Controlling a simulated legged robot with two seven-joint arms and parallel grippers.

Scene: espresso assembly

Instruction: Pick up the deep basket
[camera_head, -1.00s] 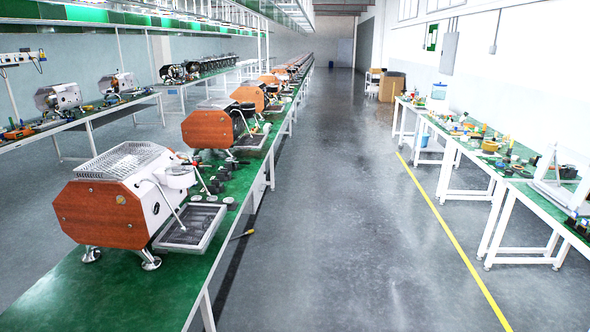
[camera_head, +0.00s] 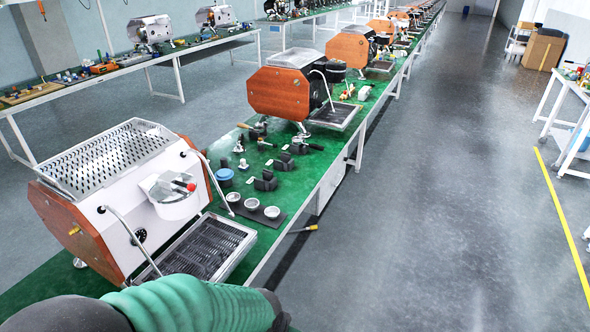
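Three small metal filter baskets lie in a row on a dark mat (camera_head: 247,222) on the green table, right of the nearest espresso machine: a left one (camera_head: 233,197), a middle one (camera_head: 251,204) and a right one (camera_head: 272,212). They look round and pale. At this size I cannot tell which is the deep basket. A green ribbed sleeve of my arm crosses the bottom of the view, in front of the machine's drip tray and well short of the baskets. Neither gripper's fingers show.
The espresso machine (camera_head: 120,215) with its drip tray (camera_head: 203,245) stands left of the baskets. A blue round item (camera_head: 225,175) and several dark tools stand behind them. Another machine (camera_head: 290,90) is farther along the table. The floor (camera_head: 440,190) to the right is clear.

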